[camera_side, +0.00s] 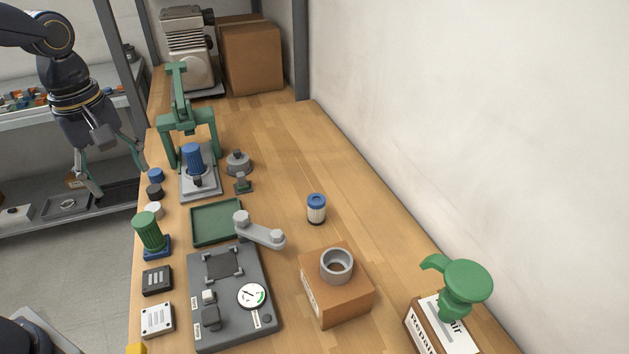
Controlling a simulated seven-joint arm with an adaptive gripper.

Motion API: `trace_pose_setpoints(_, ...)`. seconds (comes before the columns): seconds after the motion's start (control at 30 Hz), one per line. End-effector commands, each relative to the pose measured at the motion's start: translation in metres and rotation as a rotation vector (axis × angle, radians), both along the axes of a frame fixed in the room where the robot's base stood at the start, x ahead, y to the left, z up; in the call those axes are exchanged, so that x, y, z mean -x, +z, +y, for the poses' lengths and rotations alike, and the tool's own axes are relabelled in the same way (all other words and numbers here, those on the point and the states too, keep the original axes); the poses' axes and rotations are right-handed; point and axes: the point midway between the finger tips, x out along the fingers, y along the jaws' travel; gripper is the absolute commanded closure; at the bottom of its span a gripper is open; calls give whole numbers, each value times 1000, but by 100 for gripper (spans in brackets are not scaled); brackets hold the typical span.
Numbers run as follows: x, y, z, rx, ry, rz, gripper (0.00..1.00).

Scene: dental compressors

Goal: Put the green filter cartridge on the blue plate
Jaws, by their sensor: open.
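The green filter cartridge (147,229) is a ribbed green cylinder near the left edge of the bench. It appears to stand on the small blue plate (158,253), whose front and right parts show below it. It leans a little to the left in the picture, and I cannot tell whether it is truly tilted. The contact under it is hidden. My gripper (119,183) is open and empty, pointing down at the upper left, apart from the cartridge and beyond the bench's left edge in the picture.
A green press (186,120) with a blue cartridge (193,157) stands behind. A green tray (217,222), a grey gauge panel (232,320) and a box with a grey ring (337,291) lie to the right. A blue-capped white filter (316,209) stands mid-bench. The back right bench is clear.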

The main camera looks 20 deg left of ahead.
Motion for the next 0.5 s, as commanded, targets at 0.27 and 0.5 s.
trace_pose_setpoints(0.27,64,39,-14,-170,-910,-310,30)
trace_pose_setpoints(0.5,83,42,-17,-330,-1218,-367,30)
